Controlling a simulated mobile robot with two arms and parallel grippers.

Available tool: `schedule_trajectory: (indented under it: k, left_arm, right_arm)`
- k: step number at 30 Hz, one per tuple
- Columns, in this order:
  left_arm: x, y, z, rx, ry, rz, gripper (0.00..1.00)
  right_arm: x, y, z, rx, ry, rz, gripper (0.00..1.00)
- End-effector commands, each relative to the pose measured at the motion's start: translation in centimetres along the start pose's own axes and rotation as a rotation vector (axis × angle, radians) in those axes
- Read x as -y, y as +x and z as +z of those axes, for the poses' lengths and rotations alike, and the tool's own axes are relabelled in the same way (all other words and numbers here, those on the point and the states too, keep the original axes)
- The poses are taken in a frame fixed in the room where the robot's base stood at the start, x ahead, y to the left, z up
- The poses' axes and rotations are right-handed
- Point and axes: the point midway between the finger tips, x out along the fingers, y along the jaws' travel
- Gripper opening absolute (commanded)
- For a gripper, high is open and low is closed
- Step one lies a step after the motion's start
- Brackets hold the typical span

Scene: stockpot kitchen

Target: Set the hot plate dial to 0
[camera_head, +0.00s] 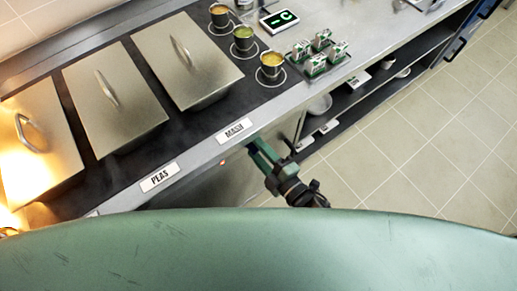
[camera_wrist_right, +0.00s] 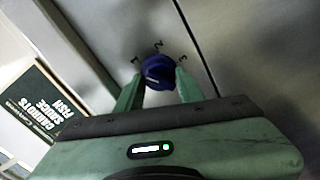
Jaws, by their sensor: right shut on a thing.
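The blue hot plate dial (camera_wrist_right: 158,72) is on a grey metal panel in the right wrist view. Small dark marks like numerals stand around its far side; which one it points to I cannot tell. My right gripper (camera_wrist_right: 158,84) has its two green fingers on either side of the dial and is shut on it. In the head view my right gripper (camera_head: 258,150) reaches the counter's front just below the MASH label (camera_head: 234,131), and the dial is hidden there. My left gripper is in neither view.
Several lidded metal pans (camera_head: 115,98) sit in the dark counter top, with a PEAS label (camera_head: 159,177) on its edge. A small red light (camera_head: 222,162) shows on the front. Tiled floor (camera_head: 420,150) is clear at right.

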Motion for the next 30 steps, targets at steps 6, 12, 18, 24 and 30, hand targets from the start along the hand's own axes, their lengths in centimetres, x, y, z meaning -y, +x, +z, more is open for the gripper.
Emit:
schedule_trajectory:
  k: [6,12,18,24,30]
  left_arm:
    - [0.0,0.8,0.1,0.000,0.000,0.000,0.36]
    - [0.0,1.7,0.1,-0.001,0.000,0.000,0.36]
    - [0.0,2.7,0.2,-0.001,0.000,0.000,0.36]
    - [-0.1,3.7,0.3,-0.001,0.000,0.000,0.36]
    - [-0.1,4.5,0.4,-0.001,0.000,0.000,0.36]
  right_arm:
    - [0.2,0.0,0.1,0.016,-0.204,-0.001,0.00]
    - [0.4,0.0,0.1,0.030,-0.394,-0.002,0.00]
    - [0.5,0.0,0.1,0.043,-0.580,-0.003,0.00]
    - [0.6,0.0,0.1,0.054,-0.742,-0.005,0.00]
    - [0.5,0.0,0.1,0.062,-0.863,-0.005,0.00]
